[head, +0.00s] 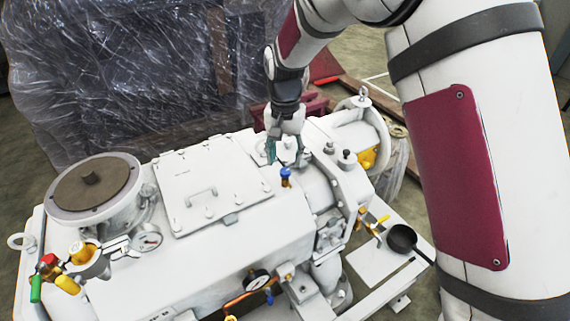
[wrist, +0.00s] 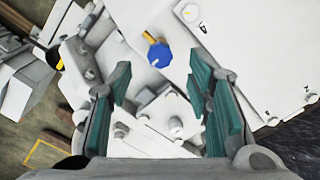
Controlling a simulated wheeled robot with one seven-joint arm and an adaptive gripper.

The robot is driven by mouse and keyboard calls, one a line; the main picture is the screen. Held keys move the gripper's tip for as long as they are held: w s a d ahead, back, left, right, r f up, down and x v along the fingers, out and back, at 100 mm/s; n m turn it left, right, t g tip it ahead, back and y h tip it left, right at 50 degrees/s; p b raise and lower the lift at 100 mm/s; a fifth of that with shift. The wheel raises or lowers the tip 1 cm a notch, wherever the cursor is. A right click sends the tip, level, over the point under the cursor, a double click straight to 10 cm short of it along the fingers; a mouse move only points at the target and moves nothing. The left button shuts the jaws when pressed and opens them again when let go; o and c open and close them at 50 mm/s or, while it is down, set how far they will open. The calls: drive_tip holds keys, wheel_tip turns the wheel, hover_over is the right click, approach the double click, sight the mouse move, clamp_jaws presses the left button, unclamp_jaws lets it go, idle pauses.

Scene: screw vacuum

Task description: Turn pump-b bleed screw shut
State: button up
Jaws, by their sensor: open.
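A small blue knob (head: 286,174) on a brass stem stands on top of the white pump housing (head: 250,232). In the wrist view, the blue knob (wrist: 159,55) has a white mark on its face, and its brass fitting points up-left. No readable label shows whether it is the pump-b bleed screw. My gripper (head: 287,157) is open and empty, with teal finger pads, just above and behind the knob in the head view. In the wrist view, the knob lies beyond my open fingers (wrist: 159,82), between their lines and apart from both.
Red, green and yellow valve handles (head: 52,274) and a gauge (head: 147,240) sit at the left. Another gauge (head: 258,281) is at the front. A plastic-wrapped crate (head: 130,75) stands behind.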

sight(286, 171)
wheel_tip(286, 171, up, 8)
idle(0.5)
drive_tip(key=s+d+r+n+t, duration=0.1)
drive_tip(key=s+d+r+t, duration=0.1)
drive_tip(key=s+d+r, duration=1.1)
drive_tip(key=s+d+t, duration=0.1)
drive_tip(key=s+d, duration=0.3)
drive_tip(key=s, duration=0.4)
drive_tip(key=s+d+f+n+t, duration=0.1)
drive_tip(key=s+d, duration=0.4)
drive_tip(key=s, duration=0.3)
drive_tip(key=shift+s+d+f+t, duration=0.2)
drive_tip(key=shift+s+d+t, duration=0.1)
drive_tip(key=shift+t, duration=0.1)
